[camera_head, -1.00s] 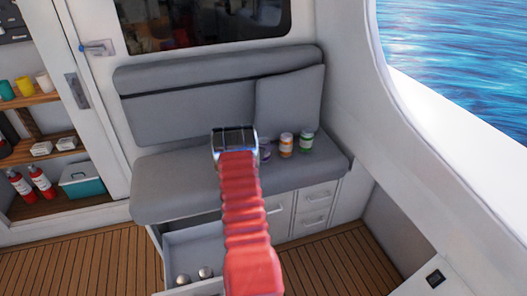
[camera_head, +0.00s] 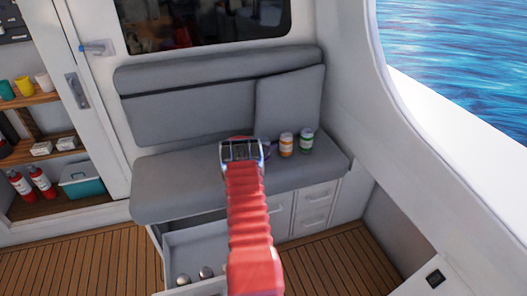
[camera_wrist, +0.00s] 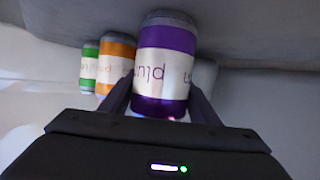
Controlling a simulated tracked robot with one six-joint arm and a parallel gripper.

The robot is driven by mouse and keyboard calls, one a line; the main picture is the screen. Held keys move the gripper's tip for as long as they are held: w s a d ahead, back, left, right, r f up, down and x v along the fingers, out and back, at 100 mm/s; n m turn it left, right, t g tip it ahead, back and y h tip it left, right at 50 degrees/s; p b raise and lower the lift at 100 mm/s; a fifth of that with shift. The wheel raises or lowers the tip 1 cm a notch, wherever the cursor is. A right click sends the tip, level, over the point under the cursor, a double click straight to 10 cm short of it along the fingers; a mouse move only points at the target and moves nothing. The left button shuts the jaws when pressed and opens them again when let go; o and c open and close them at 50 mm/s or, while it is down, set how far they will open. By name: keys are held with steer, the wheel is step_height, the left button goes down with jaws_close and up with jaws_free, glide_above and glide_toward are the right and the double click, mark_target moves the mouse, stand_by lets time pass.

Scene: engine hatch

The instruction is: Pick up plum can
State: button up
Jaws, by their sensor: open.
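The plum can (camera_wrist: 164,65), purple with a white label band, fills the middle of the wrist view, with its lettering upside down. My gripper (camera_wrist: 160,98) is open, with one finger on each side of the can's lower part in the picture. I cannot tell whether the fingers touch it. In the head view my gripper (camera_head: 241,150) is over the grey bench seat and hides most of the plum can; only a purple sliver (camera_head: 267,146) shows at its right.
An orange can (camera_head: 286,145) and a green can (camera_head: 306,141) stand to the right on the bench (camera_head: 175,186). A pale shape (camera_wrist: 207,75) is partly hidden behind the plum can. Below, an open drawer (camera_head: 190,246) holds round metal objects. The seat's left part is clear.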

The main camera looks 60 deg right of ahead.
steer(key=shift+d+f, duration=0.1)
steer(key=shift+d, duration=0.2)
stand_by(0.4)
steer(key=c, duration=1)
step_height(320, 180, up, 10)
stand_by(0.3)
stand_by(0.5)
